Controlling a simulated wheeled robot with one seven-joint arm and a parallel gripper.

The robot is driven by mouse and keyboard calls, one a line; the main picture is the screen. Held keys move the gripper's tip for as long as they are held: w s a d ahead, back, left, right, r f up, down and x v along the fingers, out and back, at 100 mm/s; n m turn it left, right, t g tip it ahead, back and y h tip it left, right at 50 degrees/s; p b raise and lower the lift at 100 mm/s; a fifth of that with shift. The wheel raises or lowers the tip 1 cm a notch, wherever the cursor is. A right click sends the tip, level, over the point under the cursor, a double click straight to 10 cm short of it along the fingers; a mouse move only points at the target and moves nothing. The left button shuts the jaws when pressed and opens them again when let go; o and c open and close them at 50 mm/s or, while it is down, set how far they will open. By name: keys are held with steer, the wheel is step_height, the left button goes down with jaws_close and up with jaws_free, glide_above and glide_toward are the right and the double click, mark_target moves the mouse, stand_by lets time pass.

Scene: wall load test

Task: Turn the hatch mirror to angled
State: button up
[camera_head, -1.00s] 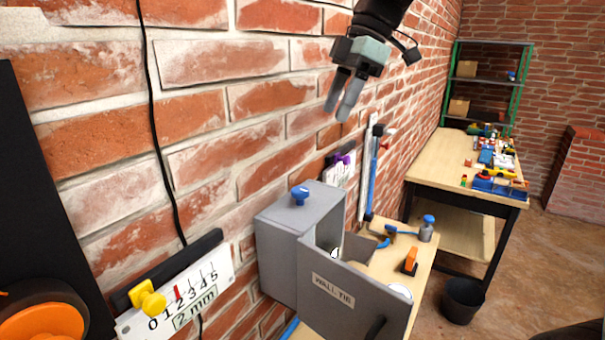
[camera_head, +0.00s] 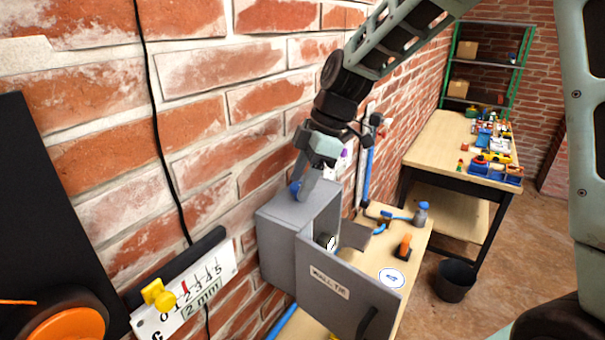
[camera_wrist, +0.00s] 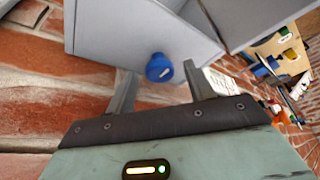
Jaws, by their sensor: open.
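The hatch is a grey wall box (camera_head: 283,218) with its door (camera_head: 345,290), labelled WALL TIE, standing open. A blue knob (camera_head: 295,188) sits on the box's top. A small pale oval (camera_head: 331,243), perhaps the mirror, shows inside; its angle is not clear. My gripper (camera_head: 304,182) is open at the box top, its fingers partly covering the knob. In the wrist view, the blue knob (camera_wrist: 159,68) lies between the fingertips of my gripper (camera_wrist: 160,72), with gaps at both sides. The box (camera_wrist: 140,30) shows behind it; the mirror cannot be made out there.
A wooden bench (camera_head: 385,255) with tools lies beyond the box. A black bucket (camera_head: 455,281) stands on the floor. A table (camera_head: 430,150) with colourful items stands farther back.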

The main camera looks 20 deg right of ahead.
steer(key=shift+c, duration=0.2)
steer(key=c, duration=0.9)
steer(key=shift+f+b, duration=0.1)
steer(key=shift+b, duration=0.2)
steer(key=m+t+b, duration=0.1)
steer(key=m+b, duration=0.1)
steer(key=shift+s+f+m, duration=0.1)
steer(key=shift+m, duration=0.3)
steer(key=m+t+b, duration=0.1)
steer(key=m, duration=0.1)
steer(key=m+h+b, duration=0.1)
steer(key=m, duration=0.1)
steer(key=shift+s+a+r+m+t, duration=0.1)
steer(key=shift+a+r+m+t, duration=0.1)
steer(key=shift+m+t, duration=0.2)
steer(key=o, duration=0.9)
